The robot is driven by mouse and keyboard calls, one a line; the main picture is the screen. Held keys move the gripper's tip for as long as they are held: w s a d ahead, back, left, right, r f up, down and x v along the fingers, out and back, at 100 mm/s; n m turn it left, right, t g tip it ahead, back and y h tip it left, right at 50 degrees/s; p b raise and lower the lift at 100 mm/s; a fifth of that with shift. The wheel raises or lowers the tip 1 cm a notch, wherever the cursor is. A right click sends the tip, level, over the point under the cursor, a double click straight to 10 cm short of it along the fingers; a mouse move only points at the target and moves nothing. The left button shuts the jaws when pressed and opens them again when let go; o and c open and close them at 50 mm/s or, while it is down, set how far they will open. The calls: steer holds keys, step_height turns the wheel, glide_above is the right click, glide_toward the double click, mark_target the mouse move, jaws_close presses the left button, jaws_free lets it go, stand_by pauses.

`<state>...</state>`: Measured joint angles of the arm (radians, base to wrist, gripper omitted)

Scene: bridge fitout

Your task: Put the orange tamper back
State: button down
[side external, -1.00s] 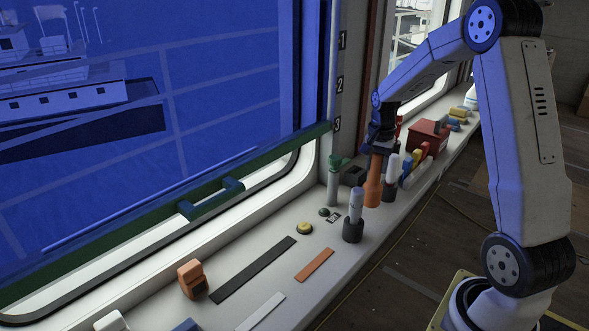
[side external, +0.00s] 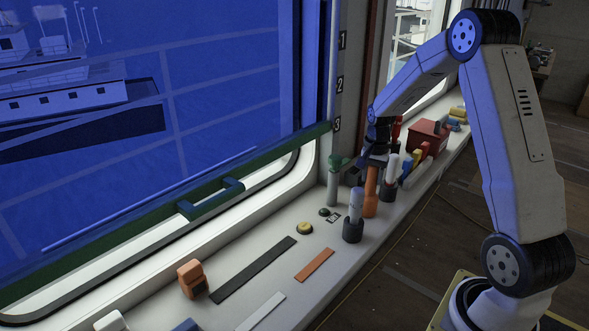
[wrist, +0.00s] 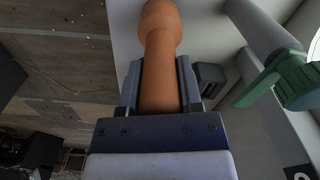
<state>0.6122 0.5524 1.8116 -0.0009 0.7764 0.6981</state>
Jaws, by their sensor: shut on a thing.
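The orange tamper (side external: 371,193) is upright in my gripper (side external: 374,162), above or on the white sill. It stands between two pale cylinders in dark cups. Its lower end is close to the sill; I cannot tell whether it touches. In the wrist view the tamper (wrist: 160,55) runs between the two fingers of my gripper (wrist: 160,85), which are shut on it. Its wider rounded end points away from the wrist.
A pale cylinder in a dark cup (side external: 353,230) stands close in front, another (side external: 389,190) just behind. A green-topped post (side external: 333,188) is to the left. A red box (side external: 428,138) and coloured items are farther back. A bare sill stretch lies near a yellow button (side external: 304,228).

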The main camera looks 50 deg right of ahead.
steer(key=shift+f, duration=0.15)
steer(key=shift+c, duration=1.4)
jaws_free()
step_height(320, 180, up, 12)
steer(key=shift+r, duration=0.2)
steer(key=shift+a, duration=0.1)
